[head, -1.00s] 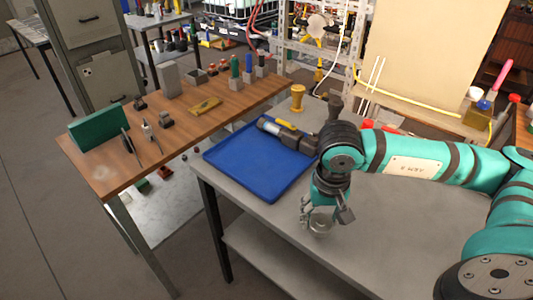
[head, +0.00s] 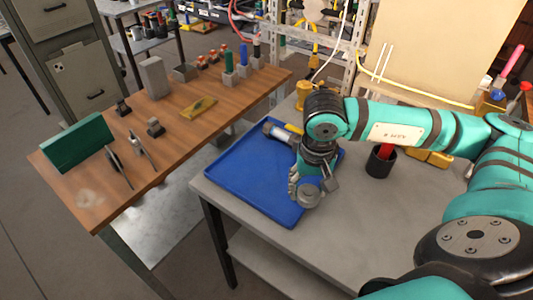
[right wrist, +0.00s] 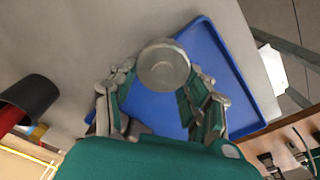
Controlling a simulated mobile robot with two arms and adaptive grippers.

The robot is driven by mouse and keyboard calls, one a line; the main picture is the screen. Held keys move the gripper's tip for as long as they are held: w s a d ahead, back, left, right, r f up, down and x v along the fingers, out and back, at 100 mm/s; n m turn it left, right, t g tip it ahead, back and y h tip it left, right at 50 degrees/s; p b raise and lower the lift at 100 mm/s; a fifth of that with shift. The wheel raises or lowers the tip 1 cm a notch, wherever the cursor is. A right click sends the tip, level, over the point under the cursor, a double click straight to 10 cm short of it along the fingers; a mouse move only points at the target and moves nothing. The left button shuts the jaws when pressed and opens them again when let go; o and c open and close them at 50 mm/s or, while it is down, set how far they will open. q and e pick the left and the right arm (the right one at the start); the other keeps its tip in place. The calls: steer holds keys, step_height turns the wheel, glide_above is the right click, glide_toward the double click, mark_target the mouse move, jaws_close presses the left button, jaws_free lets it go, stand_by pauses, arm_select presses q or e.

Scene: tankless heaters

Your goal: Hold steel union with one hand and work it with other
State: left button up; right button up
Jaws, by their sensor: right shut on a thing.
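The steel union (right wrist: 164,66) is a round, bright metal cylinder, seen end-on in the right wrist view. It sits between the fingertips of my right gripper (right wrist: 163,100), which is shut on it. In the head view the right gripper (head: 307,190) points down above the front right part of the blue tray (head: 240,192), with the union (head: 309,199) partly hidden by the fingers. My left gripper is not in view.
A wooden bench (head: 170,130) with several small parts is at left. The grey table (head: 350,225) is clear in front.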

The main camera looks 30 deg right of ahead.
steer(key=p, duration=0.4)
glide_toward(271, 168)
steer(key=s, duration=0.1)
steer(key=s+f, duration=0.1)
steer(key=s, duration=0.1)
steer(key=s+f, duration=0.1)
steer(key=shift+s+d+f, duration=0.15)
steer(key=shift+d, duration=0.05)
steer(key=w, duration=0.3)
steer(key=shift+w+f, duration=0.35)
steer(key=shift+w+f+p, duration=0.15)
steer(key=shift+w+p, duration=0.15)
steer(key=shift+w, duration=0.3)
steer(key=shift+f, duration=0.2)
step_height(271, 168, down, 2)
steer(key=shift+f+p, duration=0.1)
steer(key=shift+p, duration=0.65)
steer(key=shift+f, duration=0.65)
steer(key=o, duration=1.3)
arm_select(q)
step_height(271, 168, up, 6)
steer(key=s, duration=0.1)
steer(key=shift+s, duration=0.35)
